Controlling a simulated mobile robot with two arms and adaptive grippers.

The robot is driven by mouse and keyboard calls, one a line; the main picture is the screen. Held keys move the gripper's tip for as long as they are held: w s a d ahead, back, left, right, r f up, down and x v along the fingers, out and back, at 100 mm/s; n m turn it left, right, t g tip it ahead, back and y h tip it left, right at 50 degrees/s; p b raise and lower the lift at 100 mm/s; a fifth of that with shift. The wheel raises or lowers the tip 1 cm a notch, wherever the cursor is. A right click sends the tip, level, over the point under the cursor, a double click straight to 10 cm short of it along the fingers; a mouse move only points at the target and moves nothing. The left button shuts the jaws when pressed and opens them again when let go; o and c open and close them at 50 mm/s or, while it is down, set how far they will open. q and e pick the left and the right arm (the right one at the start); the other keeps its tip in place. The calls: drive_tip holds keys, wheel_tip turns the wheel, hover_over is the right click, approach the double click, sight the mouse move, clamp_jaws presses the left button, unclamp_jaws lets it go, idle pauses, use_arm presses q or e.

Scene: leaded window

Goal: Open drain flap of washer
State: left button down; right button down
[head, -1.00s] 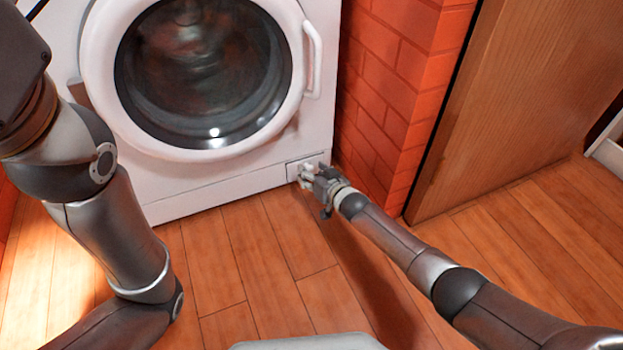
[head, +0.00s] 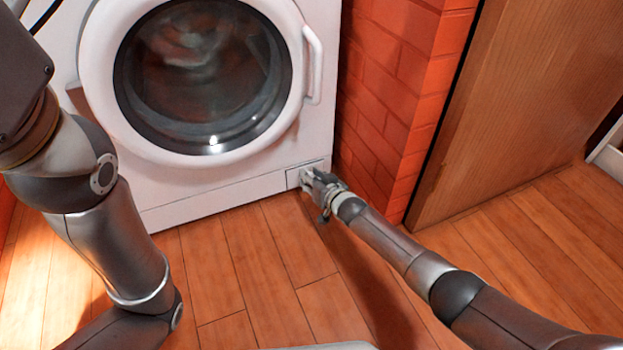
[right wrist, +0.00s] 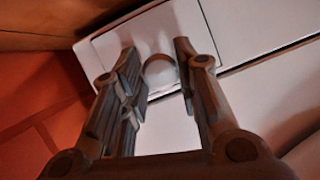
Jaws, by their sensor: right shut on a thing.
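The white washer (head: 240,178) stands at the back with its round glass door (head: 203,75) shut. Its small rectangular drain flap (head: 293,178) is low at the front right corner and lies about flush with the panel in the head view. In the right wrist view the flap (right wrist: 105,48) carries a rounded grip (right wrist: 160,70). My right gripper (head: 308,177) is at the flap; its fingers (right wrist: 155,68) are on both sides of the grip, shut on it. The fingers hide part of the flap. My left gripper is out of the head view; only its arm shows.
A red brick wall (head: 385,95) stands close to the right of the washer, near my right gripper. A wooden panel (head: 530,95) is further right. The wooden floor (head: 255,260) in front of the washer is clear.

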drive_tip(key=shift+s+f+b, duration=0.25)
drive_tip(key=shift+f+b, duration=0.15)
drive_tip(key=shift+b, duration=0.2)
drive_tip(key=shift+s+d+f+t+y+b, duration=0.1)
drive_tip(key=shift+s+f+t+y+b, duration=0.25)
drive_tip(key=shift+t+b, duration=0.5)
drive_tip(key=shift+s+d+t+b, duration=0.15)
drive_tip(key=shift+t+b, duration=0.2)
drive_tip(key=shift+b, duration=0.2)
drive_tip(key=shift+r, duration=0.1)
drive_tip(key=c, duration=1.1)
unclamp_jaws()
drive_tip(key=shift+r, duration=0.1)
wheel_tip(320, 180, up, 10)
